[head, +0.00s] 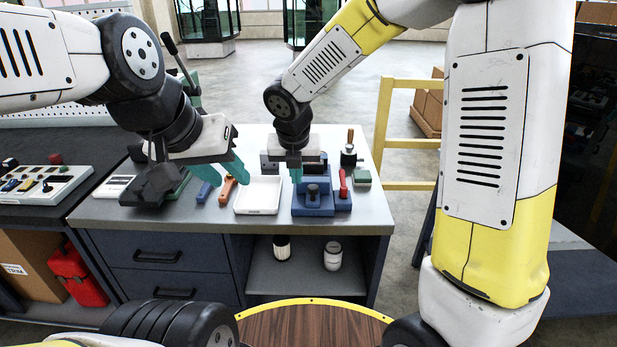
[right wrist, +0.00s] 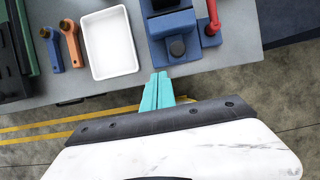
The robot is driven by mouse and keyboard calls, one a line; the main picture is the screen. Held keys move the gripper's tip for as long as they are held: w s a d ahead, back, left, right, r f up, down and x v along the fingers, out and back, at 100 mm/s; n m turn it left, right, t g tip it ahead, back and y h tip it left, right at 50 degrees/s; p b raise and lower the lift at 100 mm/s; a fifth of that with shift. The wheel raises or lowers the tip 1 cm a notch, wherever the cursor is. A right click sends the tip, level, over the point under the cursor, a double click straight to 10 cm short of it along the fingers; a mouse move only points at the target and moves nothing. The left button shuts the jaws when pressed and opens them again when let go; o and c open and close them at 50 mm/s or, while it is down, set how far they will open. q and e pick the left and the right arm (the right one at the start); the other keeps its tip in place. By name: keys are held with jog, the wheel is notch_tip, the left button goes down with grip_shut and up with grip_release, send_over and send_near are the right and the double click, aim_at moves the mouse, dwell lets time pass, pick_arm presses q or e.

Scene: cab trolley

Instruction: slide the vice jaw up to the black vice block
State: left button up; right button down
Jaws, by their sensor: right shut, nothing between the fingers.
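The blue vice (head: 313,206) stands on the grey worktop near its front edge; it also shows in the right wrist view (right wrist: 159,52). Its blue jaw part (right wrist: 172,22) lies behind a dark round knob (right wrist: 177,48). A dark block (right wrist: 160,4) shows at the top edge of that view, partly cut off. My right gripper (head: 296,174) is shut and empty. In the right wrist view its teal fingertips (right wrist: 158,76) are just in front of the vice, apart from the knob. My left gripper (head: 234,170) hangs over the left worktop; its finger gap is unclear.
A white tray (head: 258,208) lies left of the vice. Orange (head: 228,188) and blue (head: 205,190) tools lie beyond it. The worktop's front strip is clear.

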jog(key=x, duration=0.9)
jog(key=shift+w+f, duration=0.1)
jog(key=shift+f, duration=0.3)
jog(key=w, duration=0.3)
jog(key=shift+w, duration=0.2)
jog(key=shift+w+r, duration=0.1)
jog(key=shift+w, duration=0.25)
jog(key=shift+w, duration=0.1)
jog(key=w, duration=0.6)
jog(key=shift+s, duration=0.15)
